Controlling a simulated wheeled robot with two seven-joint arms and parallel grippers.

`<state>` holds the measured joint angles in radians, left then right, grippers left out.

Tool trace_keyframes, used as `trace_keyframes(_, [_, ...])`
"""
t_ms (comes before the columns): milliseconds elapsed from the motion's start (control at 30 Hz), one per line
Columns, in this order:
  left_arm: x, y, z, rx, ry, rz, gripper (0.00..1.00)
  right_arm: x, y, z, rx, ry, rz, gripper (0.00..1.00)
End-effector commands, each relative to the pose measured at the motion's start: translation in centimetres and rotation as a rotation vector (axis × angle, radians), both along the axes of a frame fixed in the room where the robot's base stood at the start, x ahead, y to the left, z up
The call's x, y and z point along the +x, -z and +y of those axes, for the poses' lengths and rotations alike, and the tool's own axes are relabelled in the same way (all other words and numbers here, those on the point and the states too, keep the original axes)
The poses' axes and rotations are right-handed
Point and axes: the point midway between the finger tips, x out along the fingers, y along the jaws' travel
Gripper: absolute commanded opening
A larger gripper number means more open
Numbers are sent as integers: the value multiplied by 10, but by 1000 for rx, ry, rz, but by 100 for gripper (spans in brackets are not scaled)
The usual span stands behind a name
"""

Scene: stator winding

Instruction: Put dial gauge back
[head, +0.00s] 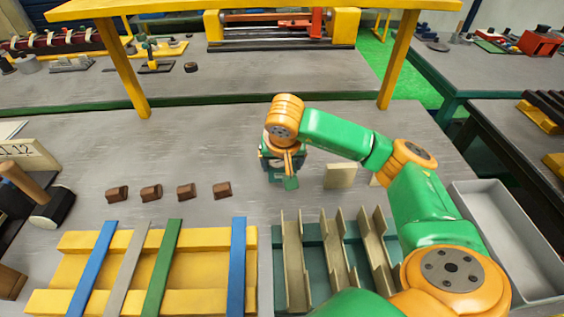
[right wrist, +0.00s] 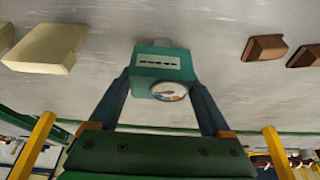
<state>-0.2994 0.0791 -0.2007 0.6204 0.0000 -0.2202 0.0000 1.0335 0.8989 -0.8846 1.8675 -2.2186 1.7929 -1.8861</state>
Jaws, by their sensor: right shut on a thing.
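The dial gauge is a small teal box with a round white dial on one face; it shows in the right wrist view (right wrist: 163,70). My right gripper (right wrist: 163,85) is shut on it, with one blue finger on each side of the box. In the head view the right gripper (head: 286,168) points down over the middle of the grey table, and the gauge (head: 291,183) shows as a small teal piece at its tip, partly hidden. Whether the gauge touches the table I cannot tell. My left gripper is not in view.
Several brown blocks (head: 187,191) lie in a row to the left. A beige block (head: 340,175) stands just right of the gripper. Yellow frames with coloured bars (head: 170,240) and beige channels (head: 337,255) lie in front. A grey bin (head: 470,205) is at right; a yellow shelf stands behind.

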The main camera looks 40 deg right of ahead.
Motion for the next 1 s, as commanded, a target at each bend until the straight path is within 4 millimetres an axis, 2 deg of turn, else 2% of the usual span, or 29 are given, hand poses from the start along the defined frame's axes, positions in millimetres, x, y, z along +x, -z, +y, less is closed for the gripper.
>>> trace_keyframes(433, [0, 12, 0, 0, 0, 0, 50, 0, 12, 0, 0, 1, 0, 27])
trace_keyframes(467, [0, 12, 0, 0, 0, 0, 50, 0, 12, 0, 1, 0, 1, 85])
trace_keyframes(500, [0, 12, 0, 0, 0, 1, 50, 0, 12, 0, 1, 0, 1, 96])
trace_keyframes(533, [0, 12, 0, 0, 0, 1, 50, 0, 12, 0, 1, 0, 1, 100])
trace_keyframes(767, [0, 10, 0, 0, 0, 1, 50, 0, 10, 0, 1, 0, 1, 100])
trace_keyframes(900, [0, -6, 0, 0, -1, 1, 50, 0, -9, 1, 2, -1, -1, 100])
trace_keyframes(967, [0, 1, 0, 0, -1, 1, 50, -4, -18, 4, 2, -2, -6, 100])
trace_keyframes(1000, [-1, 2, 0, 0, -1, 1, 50, -8, -28, 7, 0, -3, -7, 100])
